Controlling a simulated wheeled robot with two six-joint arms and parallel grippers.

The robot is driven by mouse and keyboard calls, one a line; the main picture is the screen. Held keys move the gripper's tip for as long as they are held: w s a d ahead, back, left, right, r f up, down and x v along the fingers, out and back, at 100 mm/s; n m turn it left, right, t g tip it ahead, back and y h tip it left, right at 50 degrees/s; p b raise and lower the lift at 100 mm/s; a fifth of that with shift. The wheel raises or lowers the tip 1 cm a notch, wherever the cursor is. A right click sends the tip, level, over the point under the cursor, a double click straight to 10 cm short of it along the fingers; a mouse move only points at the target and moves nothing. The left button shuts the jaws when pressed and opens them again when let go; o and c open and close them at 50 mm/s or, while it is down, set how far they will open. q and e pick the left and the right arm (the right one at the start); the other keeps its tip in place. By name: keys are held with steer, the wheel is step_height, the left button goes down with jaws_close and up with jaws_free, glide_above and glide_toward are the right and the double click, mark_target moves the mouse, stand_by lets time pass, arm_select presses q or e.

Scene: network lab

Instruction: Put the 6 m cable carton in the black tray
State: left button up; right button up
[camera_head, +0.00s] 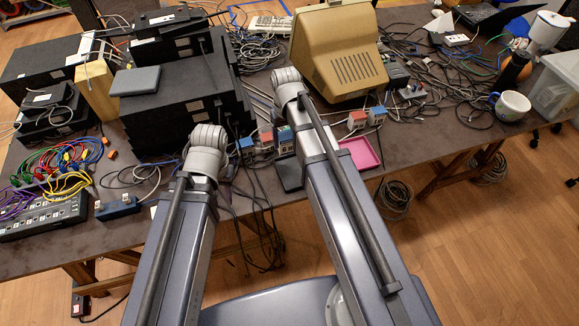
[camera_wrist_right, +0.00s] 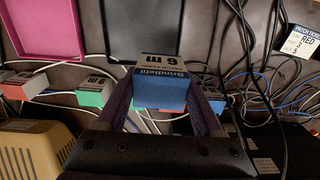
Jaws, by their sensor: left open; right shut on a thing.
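My right gripper (camera_wrist_right: 165,103) is shut on a blue carton with a pale label reading "6 M" (camera_wrist_right: 160,68), between its two fingers. Its label is upside down in the right wrist view. In the head view my right arm's bent wrist hides that gripper. A flat black tray (camera_head: 289,174) lies at the table's front edge, left of the pink tray and partly behind my right arm. My left arm ends in a grey wrist over the table's front; its fingers are hidden.
A pink tray (camera_head: 361,152) lies right of my right arm. Other small cartons stand nearby: a red one (camera_head: 357,121), a blue one (camera_head: 377,116) and a green one (camera_wrist_right: 92,91). A beige monitor (camera_head: 340,55), stacked black units (camera_head: 175,105) and loose cables crowd the table.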

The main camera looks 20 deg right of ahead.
step_height(320, 180, down, 10)
steer(key=b, duration=0.9)
steer(key=shift+r, duration=0.3)
steer(key=o, duration=1.5)
steer(key=shift+c, duration=0.2)
step_height(320, 180, up, 12)
steer(key=p, duration=1.2)
steer(key=s+a+n+h, duration=0.1)
steer(key=s+a+n, duration=0.2)
steer(key=s+a, duration=0.7)
steer(key=s, duration=0.4)
steer(key=shift+s+a, duration=0.2)
steer(key=shift+a, duration=0.1)
